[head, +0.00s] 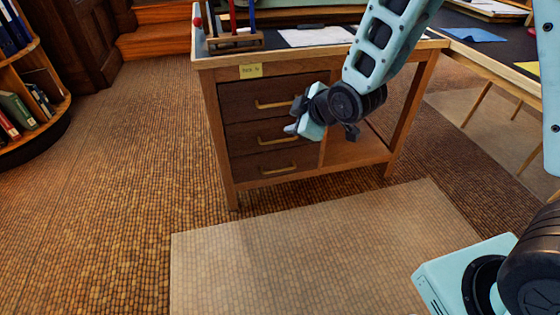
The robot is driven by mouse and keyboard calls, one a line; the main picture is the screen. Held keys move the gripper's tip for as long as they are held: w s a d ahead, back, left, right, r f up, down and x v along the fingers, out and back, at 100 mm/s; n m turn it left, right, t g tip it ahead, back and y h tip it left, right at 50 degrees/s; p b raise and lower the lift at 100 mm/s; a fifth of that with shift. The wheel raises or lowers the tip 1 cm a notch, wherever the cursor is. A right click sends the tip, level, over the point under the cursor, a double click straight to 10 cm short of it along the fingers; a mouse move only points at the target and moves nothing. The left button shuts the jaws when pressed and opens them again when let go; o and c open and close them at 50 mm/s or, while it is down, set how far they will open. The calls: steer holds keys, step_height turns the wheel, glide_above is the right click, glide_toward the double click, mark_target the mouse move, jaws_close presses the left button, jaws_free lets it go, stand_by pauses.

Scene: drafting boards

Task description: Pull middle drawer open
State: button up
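The wooden desk holds a stack of three dark drawers on its left side. The middle drawer (243,138) looks shut, flush with the front, and has a brass bar handle (275,140). The top drawer (240,98) and bottom drawer (245,166) also look shut. My gripper (303,120) is in front of the right part of the drawer fronts, at about the height between the top and middle handles. It covers the right end of the middle drawer. No handle shows between its fingers. Its finger gap is too small and dark to judge.
The desk top carries a wooden rack (233,43), white paper (315,37) and a yellow note (250,71) on its front edge. An open compartment is right of the drawers. A bookshelf (60,100) stands far left. The pale mat (300,250) before the desk is clear.

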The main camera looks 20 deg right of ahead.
steer(key=w+d+f+n+t+b, duration=0.2)
steer(key=w+f+b, duration=0.15)
steer(key=f, duration=0.25)
steer(key=w+d+f+n+t+b, duration=0.1)
steer(key=w+d+f+b, duration=0.1)
steer(key=f+b, duration=0.4)
steer(key=n+t+y+b, duration=0.3)
steer(key=n+b, duration=0.2)
steer(key=b, duration=0.4)
glide_toward(280, 141)
steer(key=shift+n, duration=0.3)
steer(key=shift+b+x, duration=3.7)
steer(key=shift+x, duration=1.5)
steer(key=shift+d+f, duration=0.1)
steer(key=shift+d, duration=0.05)
jaws_close()
